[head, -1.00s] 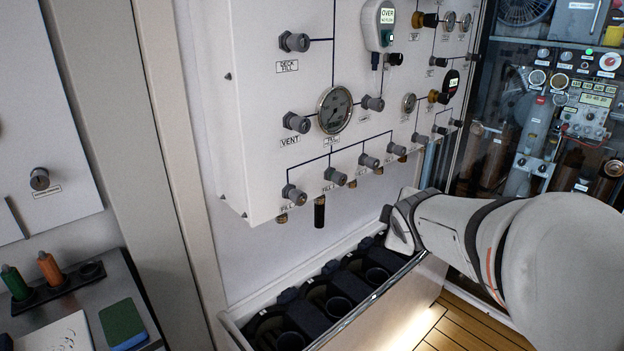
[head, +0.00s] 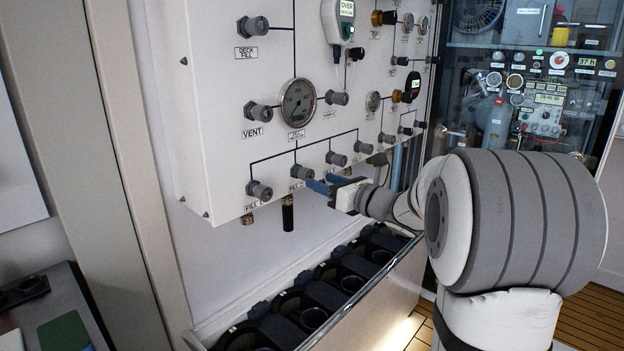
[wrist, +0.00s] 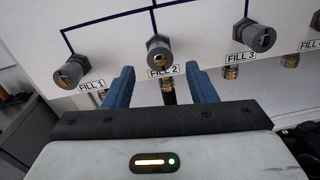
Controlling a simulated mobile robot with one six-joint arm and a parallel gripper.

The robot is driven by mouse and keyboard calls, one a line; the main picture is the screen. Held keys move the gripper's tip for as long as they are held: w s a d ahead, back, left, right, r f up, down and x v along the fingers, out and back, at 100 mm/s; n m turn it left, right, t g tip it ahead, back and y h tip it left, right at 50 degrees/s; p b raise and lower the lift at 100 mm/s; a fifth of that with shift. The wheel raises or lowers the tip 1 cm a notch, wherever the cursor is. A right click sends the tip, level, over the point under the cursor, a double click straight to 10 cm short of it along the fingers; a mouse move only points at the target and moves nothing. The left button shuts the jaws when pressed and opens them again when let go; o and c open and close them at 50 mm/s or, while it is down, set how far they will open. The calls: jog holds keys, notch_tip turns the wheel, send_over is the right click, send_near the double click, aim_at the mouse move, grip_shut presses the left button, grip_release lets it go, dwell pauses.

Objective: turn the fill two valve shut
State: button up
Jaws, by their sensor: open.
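The fill two valve is a grey knob (wrist: 160,52) with a brass centre, above the label FILL 2 in the wrist view. In the head view the same fill two valve (head: 298,171) is second from the left in the bottom row of knobs. My gripper (wrist: 160,76) is open and empty, its two blue fingers apart, one to each side below the knob. In the head view my gripper (head: 322,184) is just right of and below the fill two valve. I cannot tell whether either finger touches the panel.
The fill one knob (wrist: 70,70) is left and the fill three knob (wrist: 255,36) right of my fingers. A black hose end (head: 288,213) hangs under the panel (head: 215,120). A bin with black cylinder holders (head: 330,300) stands below.

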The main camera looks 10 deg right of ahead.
aim_at(310, 176)
jog(key=x, duration=0.4)
jog(key=shift+w, duration=0.1)
jog(key=shift+c, duration=0.4)
jog(key=c, duration=0.9)
